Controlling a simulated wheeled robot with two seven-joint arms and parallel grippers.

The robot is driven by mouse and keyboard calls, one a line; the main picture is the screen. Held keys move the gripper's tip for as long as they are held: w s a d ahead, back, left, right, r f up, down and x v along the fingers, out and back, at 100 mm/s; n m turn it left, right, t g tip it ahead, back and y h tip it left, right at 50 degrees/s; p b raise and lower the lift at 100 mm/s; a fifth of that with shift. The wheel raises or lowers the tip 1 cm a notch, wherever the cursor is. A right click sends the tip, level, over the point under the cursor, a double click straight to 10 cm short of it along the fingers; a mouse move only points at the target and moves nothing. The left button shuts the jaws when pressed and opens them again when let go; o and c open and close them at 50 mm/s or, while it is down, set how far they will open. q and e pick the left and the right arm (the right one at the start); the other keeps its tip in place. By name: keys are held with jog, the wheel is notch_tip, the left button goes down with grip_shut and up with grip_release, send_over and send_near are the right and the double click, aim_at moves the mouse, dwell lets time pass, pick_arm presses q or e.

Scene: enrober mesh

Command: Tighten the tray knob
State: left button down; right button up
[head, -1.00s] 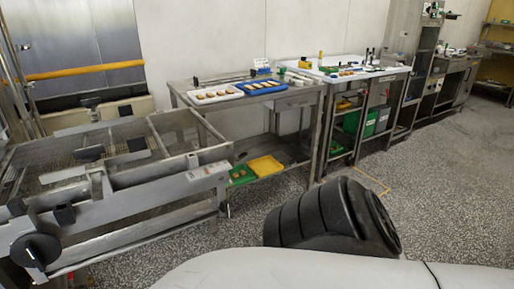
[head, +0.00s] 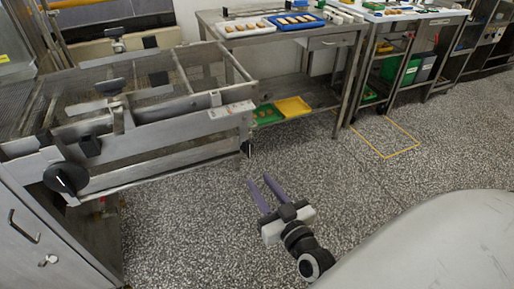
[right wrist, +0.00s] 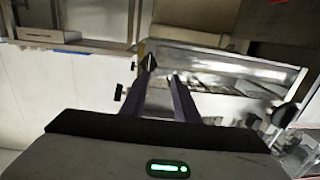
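The steel enrober frame with its mesh bed (head: 150,112) fills the left of the head view. A large round black knob (head: 66,178) with a white mark sits at its near left corner. A small dark knob (head: 247,149) hangs below the frame's right end. I cannot tell for certain which is the tray knob. My right gripper (head: 260,179) is open and empty above the floor, apart from the frame, its fingers pointing towards the small knob. Its fingers also show in the right wrist view (right wrist: 161,74), with small dark knobs beyond them. My left gripper is not in view.
A steel table (head: 215,16) behind holds a white tray and a blue tray (head: 292,21) of bars. Green (head: 268,114) and yellow (head: 294,106) trays lie on its lower shelf. A cabinet (head: 40,240) stands at front left. Speckled floor (head: 190,220) around my right gripper is clear.

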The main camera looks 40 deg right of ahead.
aim_at(250, 150)
jog(key=shift+m+h, duration=0.4)
jog(key=shift+h, duration=0.3)
jog(key=x, duration=0.3)
jog(key=d+r+x, duration=0.1)
jog(key=x, duration=0.6)
jog(key=shift+w+d+r, duration=0.15)
jog(key=shift+w+d, duration=0.05)
jog(key=shift+d, duration=0.2)
jog(key=shift+c, duration=0.3)
grip_shut()
